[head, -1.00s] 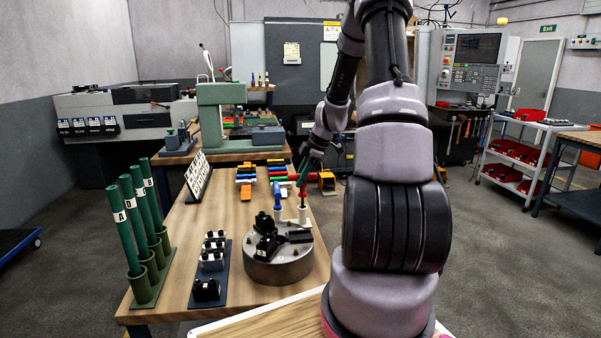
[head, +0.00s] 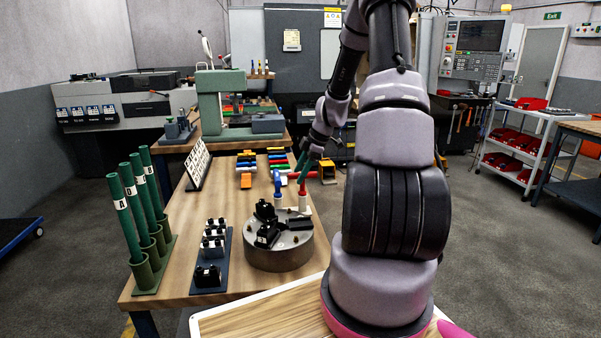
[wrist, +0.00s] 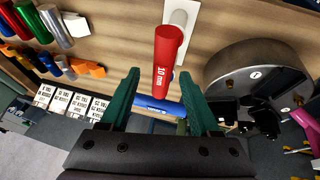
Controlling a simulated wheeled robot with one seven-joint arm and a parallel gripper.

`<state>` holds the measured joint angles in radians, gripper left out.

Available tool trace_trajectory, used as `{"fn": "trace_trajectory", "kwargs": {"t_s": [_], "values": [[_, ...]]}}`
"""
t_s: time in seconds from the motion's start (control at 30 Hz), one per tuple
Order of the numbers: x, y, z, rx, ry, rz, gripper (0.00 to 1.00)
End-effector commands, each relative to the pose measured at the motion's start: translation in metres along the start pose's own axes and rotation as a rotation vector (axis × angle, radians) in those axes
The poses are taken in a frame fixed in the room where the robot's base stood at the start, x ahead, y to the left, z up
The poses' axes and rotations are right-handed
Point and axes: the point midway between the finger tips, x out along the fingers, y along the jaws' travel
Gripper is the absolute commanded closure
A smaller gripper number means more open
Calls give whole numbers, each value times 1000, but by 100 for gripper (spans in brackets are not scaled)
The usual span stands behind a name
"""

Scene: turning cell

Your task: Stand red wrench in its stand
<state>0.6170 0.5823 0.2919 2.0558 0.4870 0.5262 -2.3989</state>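The red wrench (head: 303,187) stands upright at the right of the white stand (head: 302,204), near the round grey chuck. In the wrist view its red handle (wrist: 168,58), marked 10 mm, points towards me, and its far end overlaps the white stand plate (wrist: 182,18). I cannot tell how deep it sits. My gripper (head: 303,166) is just above the red handle. In the wrist view its green fingers (wrist: 160,105) are apart, with the handle's end between or just beyond them and gaps beside it. A blue wrench (head: 277,184) stands to the left; it also shows in the wrist view (wrist: 158,104).
The chuck (head: 280,252) with black jaws stands close in front of the stand. A dark tray of blocks (head: 225,262), green tubes (head: 140,195) and a label board (head: 197,165) are to the left. Several coloured tools (head: 246,163) lie behind. Bare wood (head: 225,200) lies between.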

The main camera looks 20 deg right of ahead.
Motion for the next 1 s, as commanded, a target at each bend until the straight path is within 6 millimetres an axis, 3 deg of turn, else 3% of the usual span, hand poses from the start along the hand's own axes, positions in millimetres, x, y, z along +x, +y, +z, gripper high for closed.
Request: {"fn": "trace_trajectory", "kwargs": {"t_s": [0.33,0.7,1.0], "values": [[-10,0,0,0,0,1,37],[-81,1,1,0,-1,3,37],[-108,0,0,0,0,1,37]]}}
